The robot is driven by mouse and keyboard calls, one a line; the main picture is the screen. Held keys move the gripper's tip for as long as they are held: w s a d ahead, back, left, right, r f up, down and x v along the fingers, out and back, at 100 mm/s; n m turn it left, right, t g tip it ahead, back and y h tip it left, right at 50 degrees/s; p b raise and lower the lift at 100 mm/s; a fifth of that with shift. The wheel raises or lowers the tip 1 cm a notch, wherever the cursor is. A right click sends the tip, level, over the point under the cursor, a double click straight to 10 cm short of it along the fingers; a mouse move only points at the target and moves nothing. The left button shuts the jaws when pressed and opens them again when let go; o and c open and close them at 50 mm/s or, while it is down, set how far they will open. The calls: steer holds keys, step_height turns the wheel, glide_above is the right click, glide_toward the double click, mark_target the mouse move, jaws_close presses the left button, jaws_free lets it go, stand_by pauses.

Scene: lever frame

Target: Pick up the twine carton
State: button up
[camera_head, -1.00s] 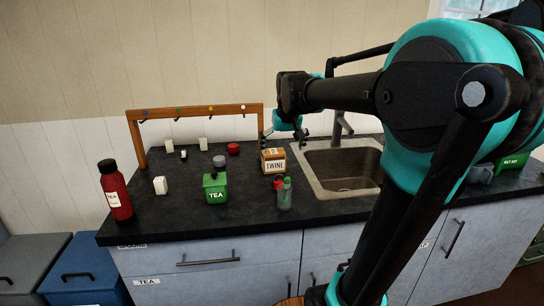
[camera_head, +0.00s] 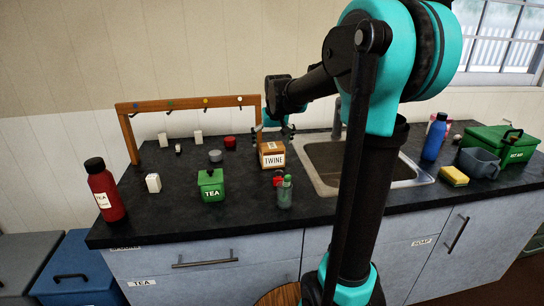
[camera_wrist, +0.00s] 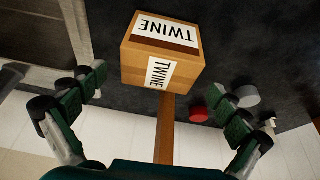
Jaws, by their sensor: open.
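The twine carton (camera_head: 272,154) is a small orange-brown box with white TWINE labels. It stands on the dark counter, left of the sink. In the wrist view the carton (camera_wrist: 162,50) sits ahead of and between my spread fingers, with no finger touching it. My gripper (camera_head: 272,133) is open and empty; in the head view it is just behind and above the carton. In the wrist view both green-padded fingers of my gripper (camera_wrist: 160,100) show, wide apart.
A green TEA canister (camera_head: 211,185), small bottles (camera_head: 284,192) and a red bottle (camera_head: 105,190) stand left and in front. A wooden hook rack (camera_head: 185,104) rises behind. The sink (camera_head: 335,165) lies right, with a blue bottle (camera_head: 434,137) and sponge (camera_head: 454,176) beyond.

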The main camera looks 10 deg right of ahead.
steer(key=shift+x, duration=3)
steer(key=shift+d, duration=0.1)
steer(key=shift+s, duration=0.1)
steer(key=c, duration=1.3)
